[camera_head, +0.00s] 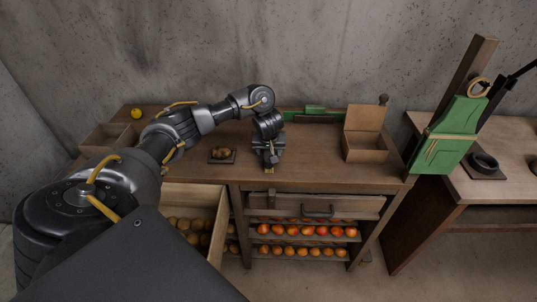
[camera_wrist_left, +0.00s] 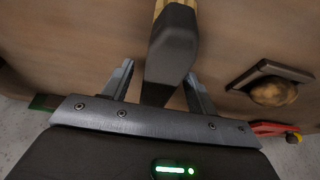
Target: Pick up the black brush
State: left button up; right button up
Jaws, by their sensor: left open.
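The black brush (camera_wrist_left: 172,50) is a dark block with a pale wooden part at its far end in the left wrist view. My left gripper (camera_wrist_left: 159,70) is open, with one finger on either side of the dark block. I cannot tell whether the fingers touch it. In the head view my left gripper (camera_head: 270,162) points down over the front middle of the wooden table. There the arm and gripper hide most of the brush, and only a small yellowish bit shows below the fingers. My right gripper is not in view.
A small tray (camera_head: 231,160) with a brown lump lies left of the gripper. An open wooden box (camera_head: 366,155) stands at right, with a green item (camera_head: 315,109) behind. An open drawer (camera_head: 207,193) of round brown items juts out at left. A green apron (camera_head: 450,128) hangs right.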

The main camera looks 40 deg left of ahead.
pick_arm(q)
jog(key=shift+f+p, duration=0.2)
jog(key=shift+p, duration=0.2)
dwell(0.4)
jog(key=c, duration=1.1)
